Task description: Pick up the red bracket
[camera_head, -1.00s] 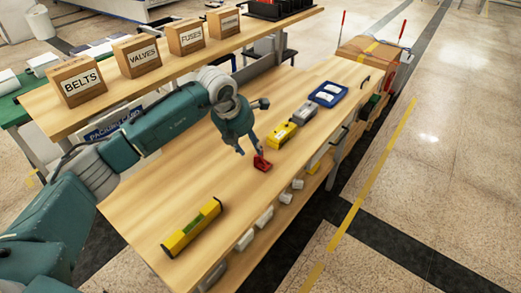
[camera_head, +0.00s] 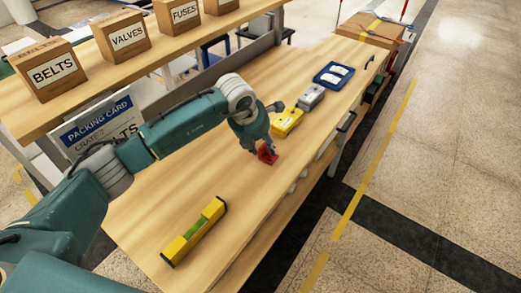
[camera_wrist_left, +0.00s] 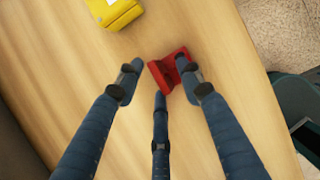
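The red bracket (camera_head: 268,154) lies on the wooden table (camera_head: 185,190) near its right edge. My left gripper (camera_head: 259,148) is right above it, fingers pointing down and hiding part of it. In the left wrist view the red bracket (camera_wrist_left: 170,72) lies among the spread fingertips of the left gripper (camera_wrist_left: 160,78). The right finger overlaps one side of the bracket and the left finger stands apart from it. The gripper looks open; whether a finger touches the bracket I cannot tell. My right gripper is in neither view.
A yellow block (camera_head: 287,122), a grey block (camera_head: 310,96) and a blue tray (camera_head: 334,75) stand beyond the bracket. A yellow level (camera_head: 194,231) lies nearer. A shelf (camera_head: 120,70) with labelled boxes runs along the left. The table between level and bracket is clear.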

